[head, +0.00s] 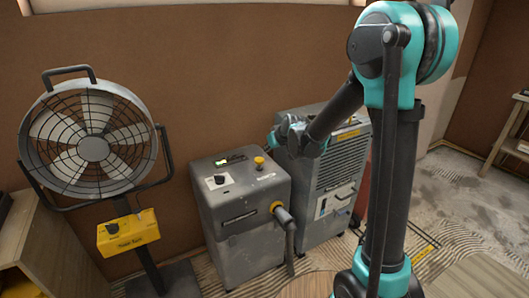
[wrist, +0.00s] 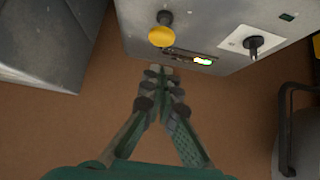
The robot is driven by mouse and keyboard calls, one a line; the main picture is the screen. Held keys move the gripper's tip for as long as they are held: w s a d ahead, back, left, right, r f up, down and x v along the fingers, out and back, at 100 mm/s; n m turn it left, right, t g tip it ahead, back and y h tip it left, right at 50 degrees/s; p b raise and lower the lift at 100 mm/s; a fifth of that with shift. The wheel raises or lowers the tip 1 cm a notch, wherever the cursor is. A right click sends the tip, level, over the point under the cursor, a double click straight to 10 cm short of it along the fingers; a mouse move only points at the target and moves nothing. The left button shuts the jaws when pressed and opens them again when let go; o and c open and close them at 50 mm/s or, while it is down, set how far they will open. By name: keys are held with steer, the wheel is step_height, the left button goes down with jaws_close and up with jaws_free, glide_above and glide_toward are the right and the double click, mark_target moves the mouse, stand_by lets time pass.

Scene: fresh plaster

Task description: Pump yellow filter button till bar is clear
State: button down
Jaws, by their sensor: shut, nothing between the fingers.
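The yellow button (head: 259,161) stands on a dark stem on top of the grey filter machine (head: 245,205). In the wrist view the yellow button (wrist: 161,36) is at the top, left of the indicator bar. The bar (head: 231,160) is a narrow dark slot; in the wrist view one end of the bar (wrist: 203,61) glows white, yellow and green. My gripper (wrist: 159,78) is shut and empty, its tips just past the machine's edge in the picture, apart from the button. In the head view my gripper is hard to make out against the machine behind.
A black knob (head: 220,180) on a white plate sits on the same top. A hose fitting with a yellow ring (head: 277,207) juts from the front. A tall grey vented unit (head: 338,175) stands close on the right, a fan (head: 92,145) on the left.

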steer(key=shift+v, duration=0.8)
